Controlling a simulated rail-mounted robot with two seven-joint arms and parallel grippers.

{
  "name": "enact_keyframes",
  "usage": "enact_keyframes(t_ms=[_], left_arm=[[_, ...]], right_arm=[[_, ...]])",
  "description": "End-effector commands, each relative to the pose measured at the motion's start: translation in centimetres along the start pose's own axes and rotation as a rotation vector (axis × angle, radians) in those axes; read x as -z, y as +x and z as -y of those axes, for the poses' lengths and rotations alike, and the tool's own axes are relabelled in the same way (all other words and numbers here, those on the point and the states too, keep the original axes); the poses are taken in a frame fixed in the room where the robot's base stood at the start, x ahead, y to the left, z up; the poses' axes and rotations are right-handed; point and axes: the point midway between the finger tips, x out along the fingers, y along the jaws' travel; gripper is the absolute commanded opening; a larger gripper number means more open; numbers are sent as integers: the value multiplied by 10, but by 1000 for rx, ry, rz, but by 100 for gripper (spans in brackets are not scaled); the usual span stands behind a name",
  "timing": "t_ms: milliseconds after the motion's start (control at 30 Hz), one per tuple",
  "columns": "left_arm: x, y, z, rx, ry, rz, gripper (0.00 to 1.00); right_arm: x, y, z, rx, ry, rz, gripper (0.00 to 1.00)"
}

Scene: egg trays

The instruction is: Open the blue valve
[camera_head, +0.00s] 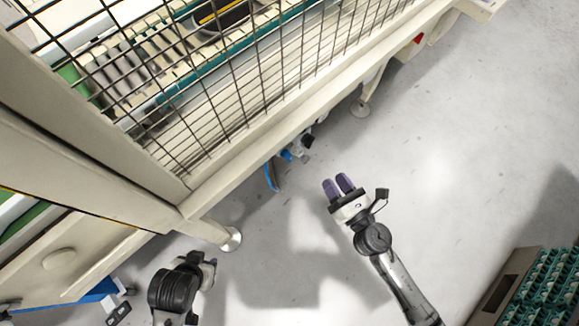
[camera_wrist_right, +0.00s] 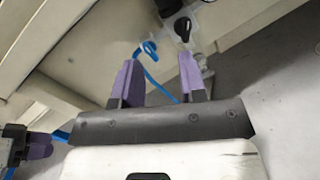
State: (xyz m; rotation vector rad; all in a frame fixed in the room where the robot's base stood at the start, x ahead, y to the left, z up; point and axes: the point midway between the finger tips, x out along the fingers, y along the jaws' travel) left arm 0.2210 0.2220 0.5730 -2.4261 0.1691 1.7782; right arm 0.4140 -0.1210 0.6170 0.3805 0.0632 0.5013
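The blue valve (camera_wrist_right: 150,47) shows in the right wrist view as a small blue handle on a pale fitting under the machine. A black valve handle (camera_wrist_right: 182,28) sits to its right. In the head view, a small blue part (camera_head: 286,155) shows at the machine's lower edge, too small to tell its shape. My right gripper (camera_head: 338,185) is open and empty, with purple fingers apart, below and right of it. In the right wrist view the gripper (camera_wrist_right: 158,70) points toward the blue valve without touching it. My left gripper (camera_head: 209,269) is at lower left, its fingers mostly hidden.
A blue hose (camera_head: 270,176) hangs below the fittings. The machine's pale frame (camera_head: 240,160) with wire mesh fills the upper left. Machine feet (camera_head: 231,240) stand on the grey floor. A crate of egg trays (camera_head: 508,285) stands at lower right. The floor around my right gripper is clear.

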Motion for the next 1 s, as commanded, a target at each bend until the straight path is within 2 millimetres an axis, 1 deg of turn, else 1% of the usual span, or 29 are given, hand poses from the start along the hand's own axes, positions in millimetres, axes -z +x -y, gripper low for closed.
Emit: enact_keyframes(t_ms=[33,100,233,367,467,800,1000], left_arm=[[-4,15,-1,-2,-1,-2,43],[-6,21,-2,-3,-2,-3,43],[-6,27,-3,-6,-5,-6,43],[-6,27,-4,-8,-8,-9,43],[-5,25,-4,-8,-7,-9,43],[-6,24,0,1,2,-7,43],[-7,25,0,4,5,-6,43]], right_arm=[[21,2,2,-56,-96,-21,38],[36,3,-2,-123,-206,-45,38],[52,4,-7,-201,-329,-69,38],[58,12,-10,-231,-373,-78,38],[58,26,-14,-234,-379,-77,38],[66,88,-27,-232,-375,-77,38],[70,115,-33,-231,-373,-77,38]])
